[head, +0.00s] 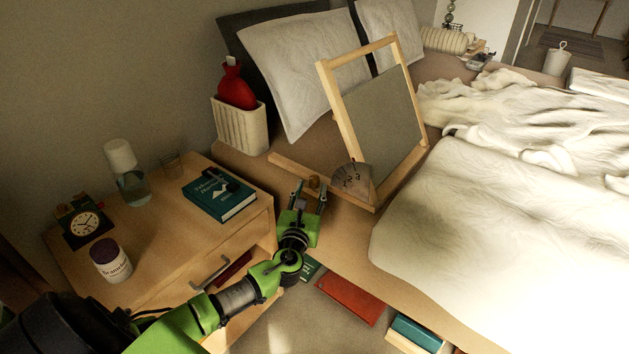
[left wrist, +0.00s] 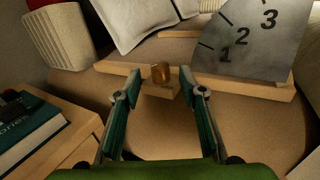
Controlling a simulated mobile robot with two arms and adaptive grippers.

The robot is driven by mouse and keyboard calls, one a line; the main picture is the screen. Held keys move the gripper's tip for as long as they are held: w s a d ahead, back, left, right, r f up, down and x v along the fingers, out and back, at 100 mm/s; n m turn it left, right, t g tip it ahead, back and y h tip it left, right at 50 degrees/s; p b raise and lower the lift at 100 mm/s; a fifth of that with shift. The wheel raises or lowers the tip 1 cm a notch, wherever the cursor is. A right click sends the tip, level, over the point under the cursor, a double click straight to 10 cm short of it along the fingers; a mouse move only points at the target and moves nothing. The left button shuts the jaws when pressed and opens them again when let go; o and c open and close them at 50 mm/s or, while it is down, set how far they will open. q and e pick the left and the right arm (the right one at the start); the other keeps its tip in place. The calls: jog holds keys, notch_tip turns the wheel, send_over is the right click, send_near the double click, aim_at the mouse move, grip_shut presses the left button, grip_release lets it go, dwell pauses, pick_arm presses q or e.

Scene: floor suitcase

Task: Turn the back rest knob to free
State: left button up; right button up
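The back rest (head: 376,110) stands tilted on the bed, a pale wooden frame with a grey panel. Its grey dial plate (head: 352,180) carries the numbers 1, 2 and 3, and the plate also shows in the left wrist view (left wrist: 250,42). The small brown knob (head: 314,182) sits on the wooden base bar left of the plate. In the left wrist view the knob (left wrist: 160,72) appears between my fingertips. My left gripper (head: 311,190) is open, its fingers pointing at the knob. I cannot tell whether they touch it. My right gripper is not in view.
A nightstand (head: 160,235) at left holds a teal book (head: 220,194), a clock (head: 86,226), a candle jar (head: 111,260) and a lamp (head: 126,170). A white basket (head: 240,125) with a red bottle stands behind. White bedding (head: 480,210) fills the right side.

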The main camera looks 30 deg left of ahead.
aim_at(314, 183)
pick_arm(q)
jog(key=b+x, duration=0.1)
jog(key=x, duration=0.3)
jog(key=shift+w+f, duration=0.1)
jog(key=shift+w, duration=0.2)
jog(key=shift+w+a, duration=0.35)
jog(key=shift+w, duration=0.25)
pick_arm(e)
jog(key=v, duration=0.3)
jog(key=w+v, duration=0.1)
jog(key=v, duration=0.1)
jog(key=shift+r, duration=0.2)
pick_arm(q)
jog(key=shift+c, duration=0.5)
grip_shut()
